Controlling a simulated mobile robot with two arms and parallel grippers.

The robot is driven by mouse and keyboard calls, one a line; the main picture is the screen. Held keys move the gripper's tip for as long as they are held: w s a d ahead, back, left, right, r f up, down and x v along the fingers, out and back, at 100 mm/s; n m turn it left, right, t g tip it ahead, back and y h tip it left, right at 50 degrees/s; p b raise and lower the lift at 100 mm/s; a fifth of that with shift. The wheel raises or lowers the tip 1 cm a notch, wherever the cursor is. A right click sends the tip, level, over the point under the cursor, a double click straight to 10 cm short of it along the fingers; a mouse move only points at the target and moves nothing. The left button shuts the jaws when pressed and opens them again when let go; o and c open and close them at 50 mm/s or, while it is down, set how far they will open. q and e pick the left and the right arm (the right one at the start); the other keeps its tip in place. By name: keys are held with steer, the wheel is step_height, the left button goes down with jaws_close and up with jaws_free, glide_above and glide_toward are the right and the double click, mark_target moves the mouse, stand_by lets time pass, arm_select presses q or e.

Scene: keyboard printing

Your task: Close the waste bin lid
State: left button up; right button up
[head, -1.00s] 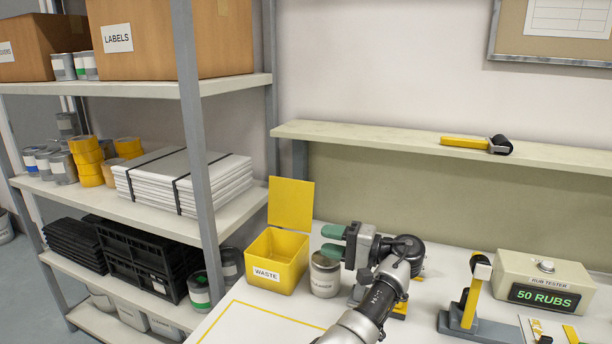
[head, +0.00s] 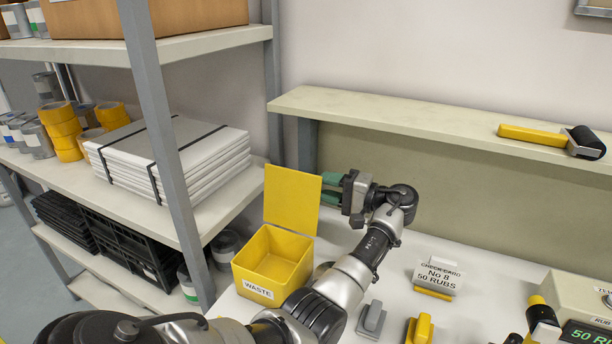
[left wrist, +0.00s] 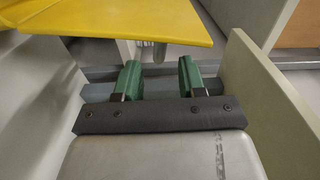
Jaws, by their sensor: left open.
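The yellow waste bin (head: 272,262), labelled WASTE, stands on the white table at the left with its top open. Its flat yellow lid (head: 292,199) stands up from the back edge. My left gripper (head: 330,188), with green fingertips, is at the lid's right edge, near its upper half. The fingers are open and empty. In the left wrist view, the lid (left wrist: 120,20) spans the top, beyond the parted green fingers (left wrist: 160,80). I cannot tell whether the fingers touch it. My right gripper is not in view.
A storage shelf (head: 160,120) stands close at the left of the bin. A wall ledge (head: 400,115) with a yellow-handled roller (head: 550,138) runs behind. A check card (head: 438,276), small grey and yellow blocks and the rub tester (head: 590,305) are to the right.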

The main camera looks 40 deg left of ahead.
mark_target(305, 182)
arm_select(q)
steer(key=x, duration=0.3)
steer(key=p+x, duration=0.1)
steer(key=x, duration=0.1)
steer(key=shift+w, duration=0.25)
steer(key=shift+x, duration=0.75)
steer(key=shift+f, duration=0.2)
steer(key=shift+c, duration=0.3)
steer(key=shift+s, duration=0.1)
jaws_close()
